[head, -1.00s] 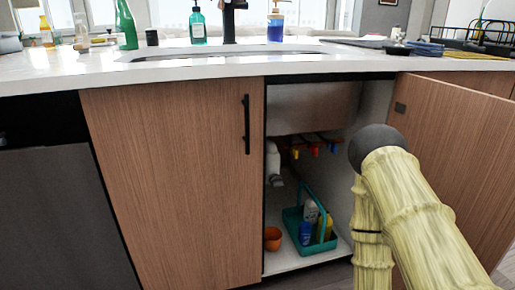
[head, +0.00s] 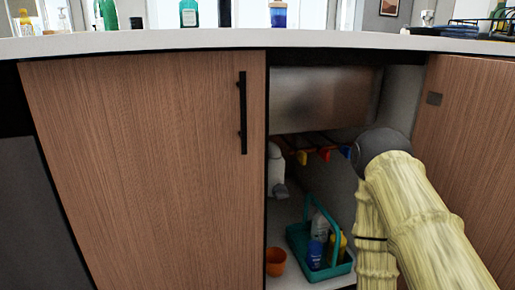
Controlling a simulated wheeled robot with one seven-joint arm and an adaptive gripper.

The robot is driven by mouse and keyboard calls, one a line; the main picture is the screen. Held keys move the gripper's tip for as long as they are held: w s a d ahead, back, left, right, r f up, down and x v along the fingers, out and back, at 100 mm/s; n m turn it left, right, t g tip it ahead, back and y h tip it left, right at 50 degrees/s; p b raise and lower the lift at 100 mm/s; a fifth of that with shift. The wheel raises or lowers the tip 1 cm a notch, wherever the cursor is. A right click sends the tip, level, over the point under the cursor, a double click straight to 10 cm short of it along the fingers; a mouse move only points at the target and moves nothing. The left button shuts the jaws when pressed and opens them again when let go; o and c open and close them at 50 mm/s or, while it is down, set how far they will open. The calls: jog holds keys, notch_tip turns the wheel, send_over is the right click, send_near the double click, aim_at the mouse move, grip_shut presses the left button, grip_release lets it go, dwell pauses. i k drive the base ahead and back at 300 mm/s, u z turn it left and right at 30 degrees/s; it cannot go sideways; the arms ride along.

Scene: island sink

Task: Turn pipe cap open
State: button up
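The white drain pipe (head: 275,165) hangs under the sink basin, just inside the left edge of the open cabinet. Its lower end (head: 280,190) shows a greyish-white fitting, too small to tell whether it is the cap or how it is turned. The closed left door hides part of the pipe's left side. My arm (head: 415,220) rises from the lower right in front of the cabinet opening, bent at a dark round joint (head: 382,147). My gripper is not in view.
The right door (head: 470,150) stands open; the left door (head: 150,160) is shut. Yellow, red and blue valve handles (head: 324,154) sit behind the pipe. A teal caddy (head: 300,236) with bottles and an orange pot (head: 276,262) stand on the cabinet floor. The countertop (head: 220,40) runs above.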

aim_at(279, 191)
jog(key=k, duration=1)
